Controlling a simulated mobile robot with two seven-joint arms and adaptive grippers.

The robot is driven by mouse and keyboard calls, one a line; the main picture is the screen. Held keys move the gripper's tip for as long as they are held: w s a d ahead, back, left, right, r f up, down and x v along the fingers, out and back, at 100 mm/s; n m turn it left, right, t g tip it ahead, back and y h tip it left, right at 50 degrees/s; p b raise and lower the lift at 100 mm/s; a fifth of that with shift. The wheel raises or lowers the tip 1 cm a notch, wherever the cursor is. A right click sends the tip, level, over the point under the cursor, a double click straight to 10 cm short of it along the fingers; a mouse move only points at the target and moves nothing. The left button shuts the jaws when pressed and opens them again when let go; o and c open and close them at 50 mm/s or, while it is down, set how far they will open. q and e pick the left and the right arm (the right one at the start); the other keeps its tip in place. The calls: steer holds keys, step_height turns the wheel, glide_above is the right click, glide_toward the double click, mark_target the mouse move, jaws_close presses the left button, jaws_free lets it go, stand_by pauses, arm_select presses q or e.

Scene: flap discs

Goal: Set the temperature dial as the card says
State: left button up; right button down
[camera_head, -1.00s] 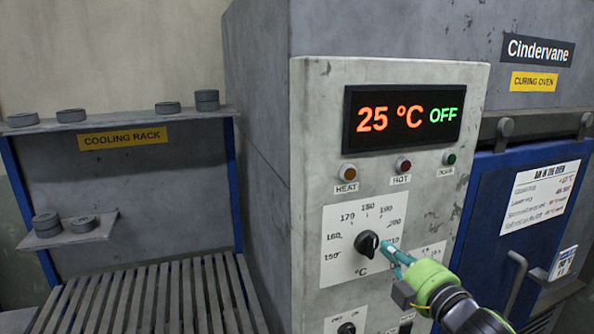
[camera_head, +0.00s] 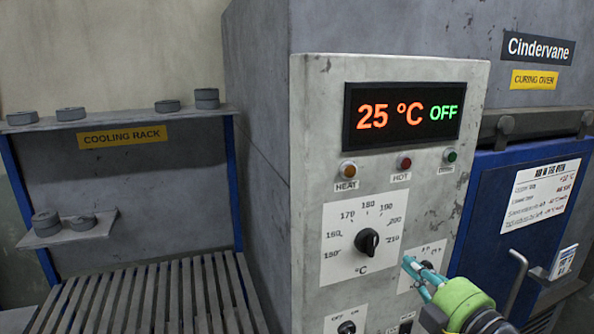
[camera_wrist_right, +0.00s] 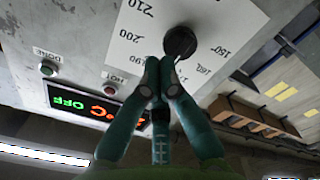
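The temperature dial is a black knob (camera_head: 367,241) on a white scale plate (camera_head: 337,262) marked from 150 to 210 °C. It also shows in the right wrist view (camera_wrist_right: 180,41), just beyond my fingertips. I cannot read its exact setting. My right gripper (camera_head: 414,267) is right of and below the knob, apart from it, with its teal fingers drawn together and nothing between them. In the right wrist view, the fingertips (camera_wrist_right: 160,64) nearly meet. A white printed sheet (camera_head: 541,194) hangs on the blue oven door, its text mostly too small to read. My left gripper is out of view.
The display (camera_head: 403,116) reads 25 °C OFF above several lamps. A smaller dial (camera_head: 426,266) lies behind my right fingers, and another knob (camera_head: 346,328) sits below. A small card (camera_head: 564,262) stands by the door handle (camera_head: 516,285). The cooling rack (camera_head: 180,118) holds dark discs at left.

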mark_target(369, 243)
steer(key=s+a+f+m+b, duration=0.3)
steer(key=a+m+b, duration=0.2)
steer(key=m+b, duration=0.75)
steer(key=shift+n, duration=0.25)
steer(key=shift+d+p+x, duration=0.1)
steer(key=shift+p+x, duration=0.2)
steer(key=shift+x, duration=1.5)
steer(key=shift+d+p+x, duration=0.15)
steer(key=shift+p+x, duration=0.15)
steer(key=shift+x, duration=1.5)
steer(key=shift+f, duration=0.2)
